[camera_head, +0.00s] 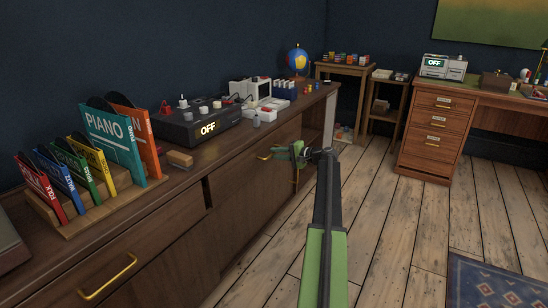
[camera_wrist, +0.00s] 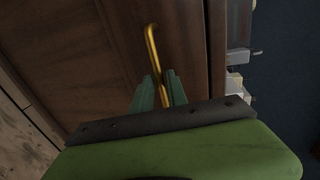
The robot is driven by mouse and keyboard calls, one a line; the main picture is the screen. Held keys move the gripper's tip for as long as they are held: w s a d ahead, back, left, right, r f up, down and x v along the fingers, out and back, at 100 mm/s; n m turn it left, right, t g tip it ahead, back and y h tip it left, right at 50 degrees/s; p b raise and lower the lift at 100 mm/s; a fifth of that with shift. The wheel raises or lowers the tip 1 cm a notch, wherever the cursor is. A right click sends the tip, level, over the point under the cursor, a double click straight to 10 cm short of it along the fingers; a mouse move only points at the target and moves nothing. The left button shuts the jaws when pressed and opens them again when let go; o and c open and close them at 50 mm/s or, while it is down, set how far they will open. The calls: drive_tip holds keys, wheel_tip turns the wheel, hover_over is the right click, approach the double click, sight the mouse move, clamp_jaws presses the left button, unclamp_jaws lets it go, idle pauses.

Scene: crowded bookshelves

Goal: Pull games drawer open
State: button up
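In the head view a long dark wooden cabinet (camera_head: 165,240) runs along the left wall, with gold bar handles on its fronts. I see no label reading games on it. My gripper (camera_head: 291,150) is beside the far part of the cabinet front, near a gold handle (camera_head: 264,157). In the wrist view a gold bar handle (camera_wrist: 153,45) stands on a brown wooden front (camera_wrist: 120,50). My two green fingers (camera_wrist: 159,85) are on either side of its lower part. I cannot tell whether they press on it. No drawer shows clearly pulled out.
The cabinet top holds a record rack (camera_head: 75,200), a black device reading OFF (camera_head: 205,128) and a globe (camera_head: 298,59). A wooden desk with drawers (camera_head: 437,130) stands at the back right. The plank floor (camera_head: 400,230) is clear up to a blue rug (camera_head: 500,280).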

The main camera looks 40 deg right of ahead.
drive_tip(key=shift+x, duration=0.95)
clamp_jaws()
idle(0.6)
